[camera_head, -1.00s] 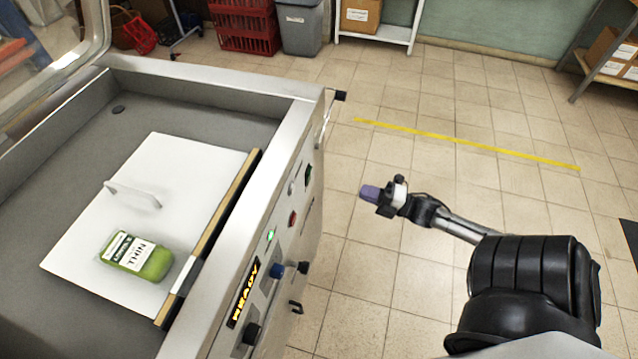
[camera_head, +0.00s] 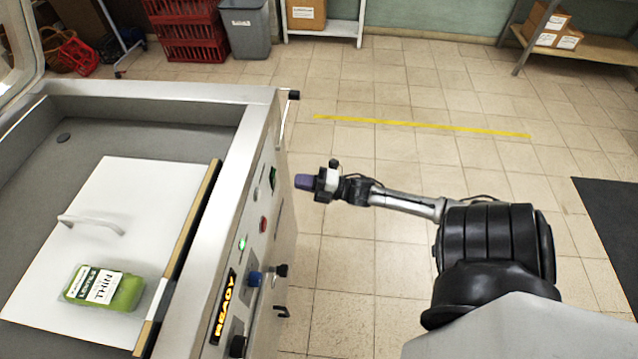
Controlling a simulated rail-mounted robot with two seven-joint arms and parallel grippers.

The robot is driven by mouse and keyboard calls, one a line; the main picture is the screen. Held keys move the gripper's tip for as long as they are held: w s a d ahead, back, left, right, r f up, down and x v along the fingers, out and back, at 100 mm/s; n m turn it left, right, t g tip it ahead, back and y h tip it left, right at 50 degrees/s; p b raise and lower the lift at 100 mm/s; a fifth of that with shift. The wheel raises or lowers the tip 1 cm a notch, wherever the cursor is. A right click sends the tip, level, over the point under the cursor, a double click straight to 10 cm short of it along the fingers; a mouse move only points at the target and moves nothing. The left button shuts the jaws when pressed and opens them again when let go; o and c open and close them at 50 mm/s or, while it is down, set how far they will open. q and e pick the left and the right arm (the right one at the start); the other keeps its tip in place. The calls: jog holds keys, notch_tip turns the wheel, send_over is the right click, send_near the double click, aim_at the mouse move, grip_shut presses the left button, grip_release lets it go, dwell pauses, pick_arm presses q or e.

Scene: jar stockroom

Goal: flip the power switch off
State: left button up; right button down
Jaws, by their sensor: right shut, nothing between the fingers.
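A machine with a grey metal front panel (camera_head: 250,305) stands at the left. A small dark rocker switch with a green part (camera_head: 272,179), which looks like the power switch, sits high on the panel; its position is too small to tell. My right gripper (camera_head: 304,182) has purple fingertips, shut and empty. It points left at the panel, just right of the switch in the picture, with a visible gap between. My left gripper is out of view.
The panel also has a red button (camera_head: 263,224), a lit green lamp (camera_head: 242,244), a blue knob (camera_head: 254,279) and a READY display (camera_head: 223,306). A green-labelled pack (camera_head: 104,289) lies on the white board (camera_head: 150,205).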

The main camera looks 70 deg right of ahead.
aim_at(275, 177)
jog(key=x, duration=0.3)
jog(key=shift+w+a+r, duration=0.1)
jog(key=shift+w, duration=0.25)
jog(key=shift+w+a, duration=0.2)
jog(key=shift+w, duration=0.45)
jog(key=shift+r, duration=0.1)
jog(key=p, duration=0.2)
jog(key=g+p, duration=0.1)
jog(key=p, duration=0.1)
jog(key=shift+w+r+g, duration=0.15)
jog(key=shift+w+g, duration=0.1)
jog(key=shift+g, duration=0.05)
